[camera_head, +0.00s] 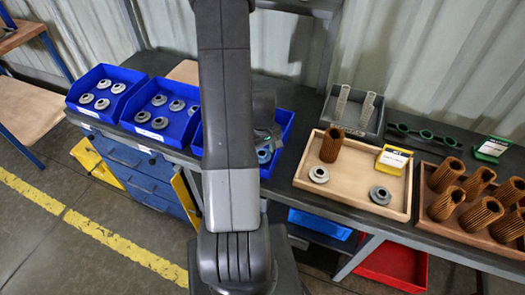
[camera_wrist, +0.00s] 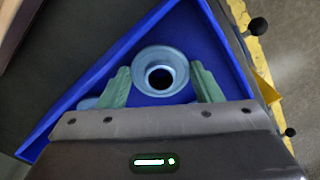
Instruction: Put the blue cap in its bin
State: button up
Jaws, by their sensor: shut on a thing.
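The blue cap (camera_wrist: 160,57), a pale blue ring-shaped piece with a dark centre hole, sits between the two green fingers of my gripper (camera_wrist: 162,82) in the wrist view. My gripper is shut on it. The cap is over or inside a blue bin (camera_wrist: 75,103); I cannot tell whether it touches the floor. Another pale blue piece shows partly behind the left finger. In the head view my gripper (camera_head: 266,143) is at the third blue bin (camera_head: 286,122), and the cap (camera_head: 263,156) shows low beside my arm, which hides much of that bin.
Two blue bins (camera_head: 119,82) with several grey caps stand to the left. A wooden tray (camera_head: 345,196) with a brown filter, two caps and a yellow card is to the right. Beyond it is a tray (camera_head: 418,208) of brown filters. A grey rack (camera_head: 369,127) stands behind.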

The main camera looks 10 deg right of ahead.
aim_at(263, 153)
jog(key=shift+f, duration=0.2)
jog(key=o, duration=0.9)
jog(key=shift+o, duration=0.2)
jog(key=shift+r, duration=0.1)
notch_tip(263, 153, up, 12)
jog(key=b, duration=0.1)
jog(key=shift+r, duration=0.15)
